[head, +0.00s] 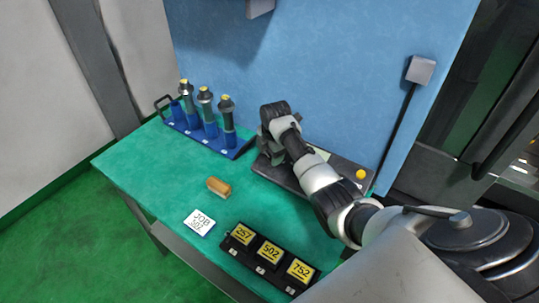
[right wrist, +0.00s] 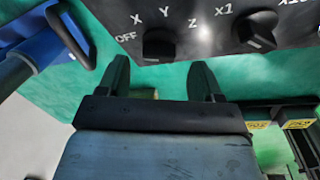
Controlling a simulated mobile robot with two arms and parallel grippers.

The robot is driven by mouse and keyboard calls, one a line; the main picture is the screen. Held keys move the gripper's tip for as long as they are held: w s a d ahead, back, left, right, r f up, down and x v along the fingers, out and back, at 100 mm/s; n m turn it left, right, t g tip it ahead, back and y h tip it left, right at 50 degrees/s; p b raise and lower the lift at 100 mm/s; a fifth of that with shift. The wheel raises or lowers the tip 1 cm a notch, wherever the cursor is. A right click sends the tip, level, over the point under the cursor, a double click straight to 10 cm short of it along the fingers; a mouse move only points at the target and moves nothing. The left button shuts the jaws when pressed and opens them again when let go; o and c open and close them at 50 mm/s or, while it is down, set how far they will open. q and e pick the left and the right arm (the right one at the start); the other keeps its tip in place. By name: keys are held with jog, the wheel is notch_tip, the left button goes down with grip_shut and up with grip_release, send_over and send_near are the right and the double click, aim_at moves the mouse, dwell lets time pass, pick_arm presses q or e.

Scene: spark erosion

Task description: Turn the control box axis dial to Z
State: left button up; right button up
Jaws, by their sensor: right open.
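The dark control box (head: 345,171) lies at the back of the green table and is partly covered by my right arm. In the right wrist view its panel (right wrist: 205,40) fills the top. The black axis dial (right wrist: 158,45) sits below the printed marks OFF, X, Y and Z; I cannot tell which mark it points to. My right gripper (right wrist: 160,75) is open and empty, its two fingers apart on either side of the dial in the picture, with no clear contact. In the head view the right gripper (head: 268,145) is at the box's left part. The left gripper is not in view.
A second knob (right wrist: 255,32) marked X1 is right of the dial. A blue rack (head: 240,150) with several tool holders stands left of the box.

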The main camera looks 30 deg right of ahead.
jog(key=shift+w+f, duration=0.25)
jog(key=shift+f, duration=1.05)
jog(key=shift+c, duration=0.5)
jog(key=c, duration=0.8)
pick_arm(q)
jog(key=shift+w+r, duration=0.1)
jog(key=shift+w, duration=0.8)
